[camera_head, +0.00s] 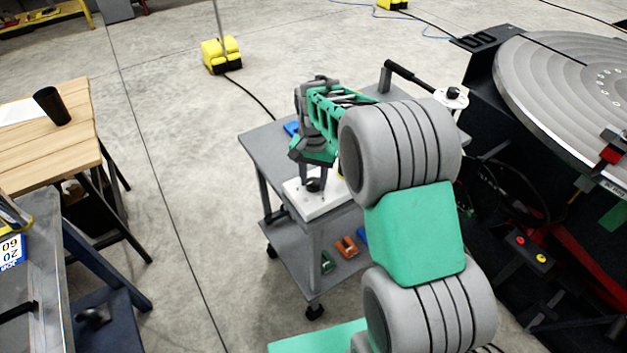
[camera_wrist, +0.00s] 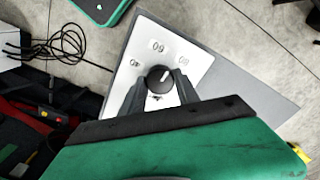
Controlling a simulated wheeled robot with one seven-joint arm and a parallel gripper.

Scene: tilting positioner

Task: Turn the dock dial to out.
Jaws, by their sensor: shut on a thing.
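The dock dial (camera_wrist: 155,77) is a round black knob with a white pointer line, set on a white plate (camera_wrist: 190,47). In the wrist view its pointer leans to the upper right. Small marks sit on the plate to the left, above and to the right of the knob; I cannot read them surely. My gripper (camera_wrist: 160,79) is shut on the dial, one dark finger on each side. In the head view my gripper (camera_head: 314,181) points down at the white plate (camera_head: 322,205) on the near corner of a grey cart; the dial is mostly hidden there.
The grey cart (camera_head: 262,150) has a lower shelf holding an orange block (camera_head: 346,247) and a green one (camera_head: 327,262). The large round positioner table (camera_head: 560,85) stands to the right. A wooden table (camera_head: 60,140) with a black cup (camera_head: 52,106) is at left. Open floor lies between.

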